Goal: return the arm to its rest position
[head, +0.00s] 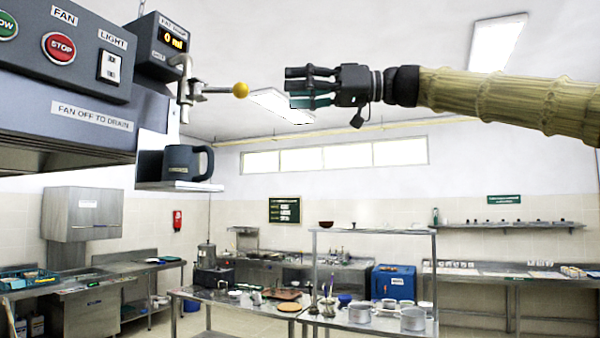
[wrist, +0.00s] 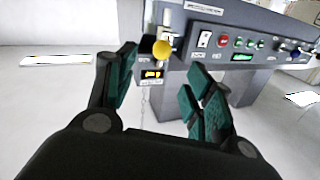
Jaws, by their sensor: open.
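My gripper (head: 312,87) is at the upper middle of the head view, with my arm reaching in from the right. In the wrist view my gripper (wrist: 163,98) has its green-padded fingers spread apart with nothing between them. A tap with a yellow ball knob (head: 240,90) sticks out from the dark control housing, to the left of my gripper and apart from it. The yellow knob (wrist: 161,49) also shows beyond the fingers in the wrist view. A dark mug (head: 185,163) stands upright on a small shelf below the tap.
The dark hood panel (head: 80,75) with buttons and a light switch fills the upper left. A display box (head: 165,45) reads 0 ml. Steel tables (head: 200,295) with pots stand far below. The space around my gripper is clear.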

